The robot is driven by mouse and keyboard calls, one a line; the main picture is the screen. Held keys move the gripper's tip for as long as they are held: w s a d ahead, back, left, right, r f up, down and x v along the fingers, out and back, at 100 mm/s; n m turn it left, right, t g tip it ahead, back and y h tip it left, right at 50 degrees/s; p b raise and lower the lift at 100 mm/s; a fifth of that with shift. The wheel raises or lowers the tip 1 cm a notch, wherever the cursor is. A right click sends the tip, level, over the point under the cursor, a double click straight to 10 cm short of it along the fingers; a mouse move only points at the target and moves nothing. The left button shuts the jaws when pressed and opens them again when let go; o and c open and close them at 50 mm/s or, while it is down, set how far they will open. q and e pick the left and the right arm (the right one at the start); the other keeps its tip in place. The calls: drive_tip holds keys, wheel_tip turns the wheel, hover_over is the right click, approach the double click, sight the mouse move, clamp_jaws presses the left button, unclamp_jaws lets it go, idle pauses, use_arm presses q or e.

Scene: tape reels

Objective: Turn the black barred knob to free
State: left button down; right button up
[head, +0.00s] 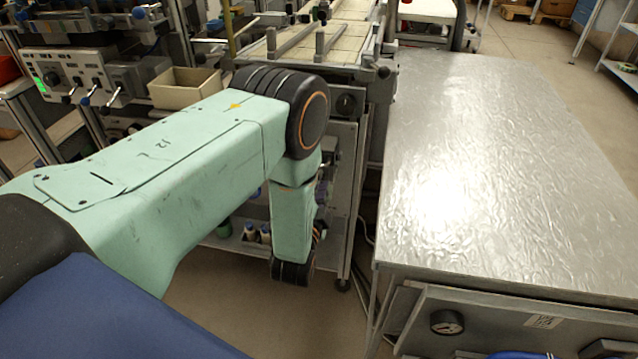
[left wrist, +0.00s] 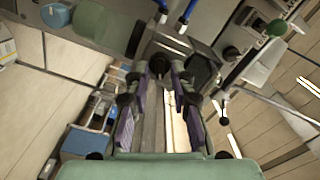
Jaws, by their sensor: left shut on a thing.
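In the left wrist view my left gripper (left wrist: 165,68) reaches up the picture, its two fingers close together at the tips. It is shut on a dark knob (left wrist: 168,48) at the front of a grey machine panel. The fingers and the shadow hide much of the knob, so its bar and its setting cannot be made out. In the head view my left arm crosses in front, and its lower links hide the held knob and nearly all of the gripper. My right gripper is in neither view.
A metal-topped table (head: 480,150) stands to the right, with a gauge (head: 446,322) on its front. A beige bin (head: 185,88) and a control box (head: 85,75) with levers are at the left. Another round black knob (head: 346,104) sits on the frame beside my arm's elbow.

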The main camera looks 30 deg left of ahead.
use_arm(q)
drive_tip(key=m, duration=0.4)
drive_tip(key=shift+a+f+m, duration=0.1)
drive_tip(key=shift+m, duration=0.3)
idle(0.4)
drive_tip(key=c, duration=1.2)
unclamp_jaws()
drive_tip(key=shift+o, duration=0.2)
drive_tip(key=v, duration=1.2)
